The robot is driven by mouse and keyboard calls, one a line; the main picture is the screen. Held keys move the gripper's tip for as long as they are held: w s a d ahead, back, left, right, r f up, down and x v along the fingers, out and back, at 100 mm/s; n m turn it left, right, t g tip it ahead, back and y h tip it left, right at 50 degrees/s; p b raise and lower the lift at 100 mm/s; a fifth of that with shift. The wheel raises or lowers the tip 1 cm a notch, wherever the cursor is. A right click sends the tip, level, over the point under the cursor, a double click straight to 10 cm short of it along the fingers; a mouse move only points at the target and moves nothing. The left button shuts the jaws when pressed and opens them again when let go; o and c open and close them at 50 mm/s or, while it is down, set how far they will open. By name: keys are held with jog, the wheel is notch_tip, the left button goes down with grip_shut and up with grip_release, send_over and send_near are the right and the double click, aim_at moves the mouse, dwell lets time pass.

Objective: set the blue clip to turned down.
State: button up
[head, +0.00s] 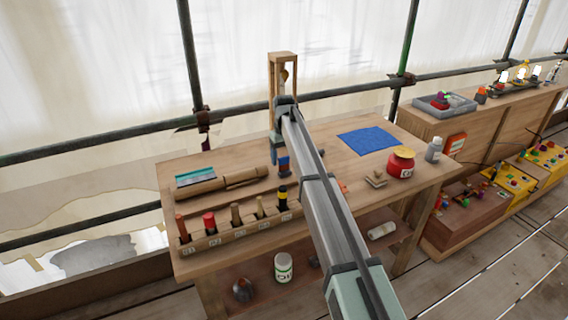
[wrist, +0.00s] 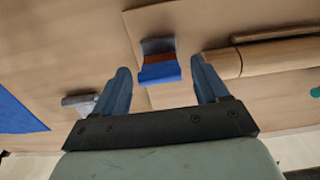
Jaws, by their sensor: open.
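The blue clip (wrist: 160,74) shows in the wrist view between and just beyond my fingertips, with a red-brown strip and a grey part behind it. In the head view a small blue part (head: 284,166), which looks like the same clip, sits low at the wooden upright frame (head: 283,57), partly hidden by my arm. My gripper (wrist: 160,68) is open, one finger on each side of the clip, with visible gaps to both. I cannot tell whether the fingers are level with it in depth. The clip's turned position is hard to read.
A rack of labelled tools (head: 238,234) lines the bench's front left, with a wooden roll (head: 240,179) behind it. A blue cloth (head: 367,140), a red pot (head: 401,166) and a grey bottle (head: 433,151) are on the right. Scaffold poles run behind the bench.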

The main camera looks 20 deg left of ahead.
aim_at(284, 168)
jog(key=shift+f, duration=1.5)
jog(key=c, duration=1.1)
jog(key=shift+o, duration=0.2)
jog(key=shift+w+a+g+h, duration=0.3)
jog(key=shift+g, duration=0.1)
jog(key=shift+w+a+g+h, duration=0.1)
jog(key=shift+w+g+h, duration=0.05)
jog(key=shift+g+h, duration=0.3)
jog(key=shift+f+g+h, duration=0.1)
jog(key=shift+g+h, duration=0.15)
jog(key=shift+h, duration=0.1)
jog(key=o, duration=1.1)
jog(key=shift+c, duration=0.2)
